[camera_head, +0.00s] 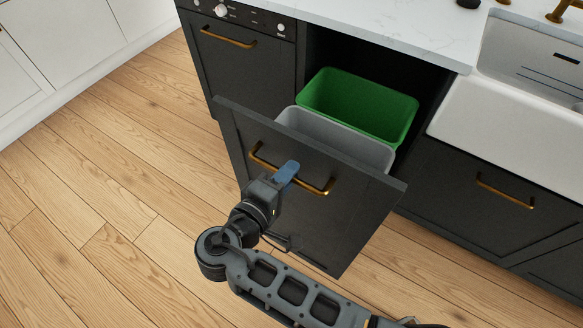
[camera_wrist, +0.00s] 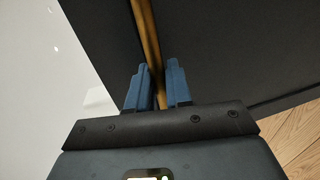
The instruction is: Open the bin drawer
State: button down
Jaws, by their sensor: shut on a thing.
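The bin drawer (camera_head: 335,205) has a dark front and stands pulled out from the cabinet under the counter. Inside it are a grey bin (camera_head: 375,151) at the front and a green bin (camera_head: 385,107) behind it. A brass bar handle (camera_head: 262,160) runs across the drawer front. My gripper (camera_head: 288,172) is at the middle of this handle, shut on it. In the wrist view, the blue fingers of my gripper (camera_wrist: 157,90) lie on both sides of the brass handle (camera_wrist: 150,40). Part of the handle is hidden behind my gripper in the head view.
A dark oven or appliance front (camera_head: 245,70) with a brass handle is left of the drawer. A white sink (camera_head: 500,125) and another dark front (camera_head: 480,205) are on the right. The wooden floor (camera_head: 100,200) is clear at the left.

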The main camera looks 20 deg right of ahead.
jog(key=shift+a, duration=0.15)
jog(key=c, duration=1.2)
grip_release()
jog(key=shift+s, duration=0.1)
jog(key=b+v, duration=0.1)
jog(key=v, duration=0.6)
jog(key=shift+s+a, duration=0.2)
jog(key=shift+a, duration=0.1)
